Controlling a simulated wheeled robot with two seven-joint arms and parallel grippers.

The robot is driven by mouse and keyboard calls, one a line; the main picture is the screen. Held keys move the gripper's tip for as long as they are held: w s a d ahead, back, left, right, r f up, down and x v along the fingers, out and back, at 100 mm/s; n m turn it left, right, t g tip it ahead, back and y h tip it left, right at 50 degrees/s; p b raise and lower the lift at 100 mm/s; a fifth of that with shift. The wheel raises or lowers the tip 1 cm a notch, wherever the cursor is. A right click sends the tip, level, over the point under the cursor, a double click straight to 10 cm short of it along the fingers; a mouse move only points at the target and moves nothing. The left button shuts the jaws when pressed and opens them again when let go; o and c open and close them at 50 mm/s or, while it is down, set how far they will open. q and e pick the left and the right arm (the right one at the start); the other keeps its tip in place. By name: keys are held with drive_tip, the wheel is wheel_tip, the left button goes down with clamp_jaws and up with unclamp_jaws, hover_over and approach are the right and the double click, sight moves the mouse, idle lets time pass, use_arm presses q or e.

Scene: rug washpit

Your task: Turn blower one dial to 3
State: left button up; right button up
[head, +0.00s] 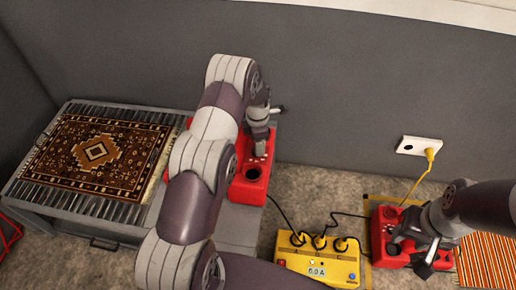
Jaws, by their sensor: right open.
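A second red blower (388,224) sits on the floor at the right. I cannot tell which is blower one, and no dial setting is readable. My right gripper (411,256) is over the second blower, with its fingers apart; it hides much of the top. My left gripper (260,148) is close above the back of the first blower; its fingertips are too small to tell, and my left arm covers part of that blower.
A yellow power box (318,266) with several plugs and a small display stands between the blowers, with black cables. A patterned rug (95,152) lies on the slatted rack at left. A wall socket (419,146) holds a yellow plug. A striped rug (488,262) lies at right.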

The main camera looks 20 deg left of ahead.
use_arm(q)
wheel_tip(320, 180, down, 4)
drive_tip(key=shift+a, duration=0.15)
drive_tip(key=c, duration=1.1)
drive_tip(key=shift+o, duration=0.2)
